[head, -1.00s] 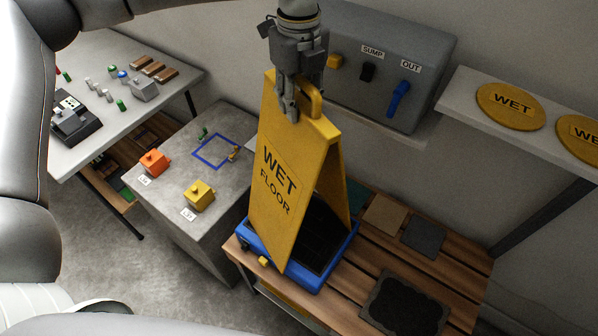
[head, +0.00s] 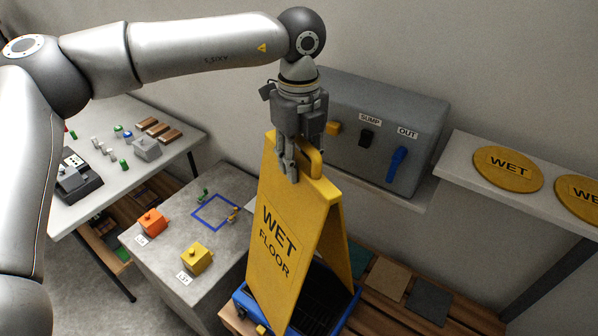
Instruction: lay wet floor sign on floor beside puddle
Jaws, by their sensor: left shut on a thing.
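The yellow wet floor sign (head: 272,245) is an upright A-frame lettered "WET FLOOR". My left gripper (head: 291,172) is shut on the handle at its top. The sign stands in or just above a blue tray (head: 351,304) with a dark inside; I cannot tell whether its feet touch it. Its lower edge reaches near the bottom of the picture. My right gripper is not in view. No puddle shows in this view.
A concrete block (head: 160,222) with an orange and a yellow box stands left of the sign. A slatted wooden bench (head: 460,312) lies below and right. A grey SUMP/OUT unit (head: 350,110) is behind. A shelf (head: 530,190) with round WET plates juts out at right.

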